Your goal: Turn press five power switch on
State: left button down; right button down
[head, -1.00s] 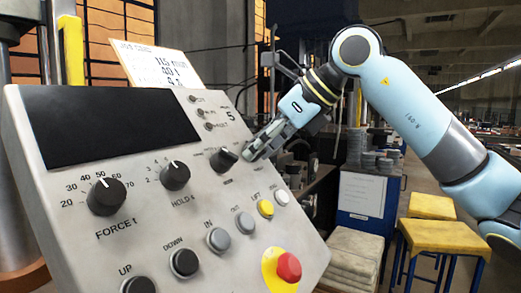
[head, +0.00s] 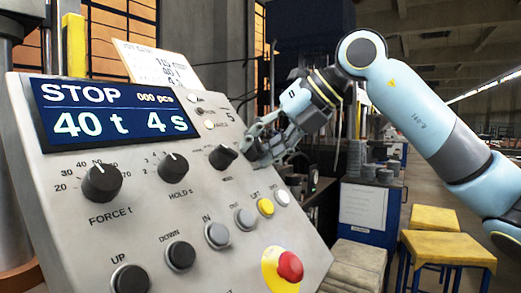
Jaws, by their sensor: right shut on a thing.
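Press five's slanted grey control panel (head: 140,225) fills the left, with a "5" near its upper right. Its display (head: 115,112) is lit and reads STOP, 000 pcs, 40 t and 4 s. My right gripper (head: 254,153) is at the panel's right edge, just right of a black selector knob (head: 223,157). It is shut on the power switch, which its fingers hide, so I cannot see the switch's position. My left gripper is not in view.
Force knob (head: 102,182) and hold knob (head: 174,167) sit below the display. A red emergency button (head: 290,266) on yellow is at the lower right, near yellow (head: 265,207) and grey push buttons. Yellow-topped stools (head: 447,247) and a blue cabinet (head: 362,220) stand to the right.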

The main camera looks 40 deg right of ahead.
aim_at(261, 143)
jog(key=shift+r+m, duration=0.1)
jog(key=shift+m, duration=0.4)
jog(key=c, duration=0.9)
grip_release()
jog(key=shift+c, duration=0.2)
notch_tip(261, 143, up, 10)
jog(key=shift+f, duration=0.1)
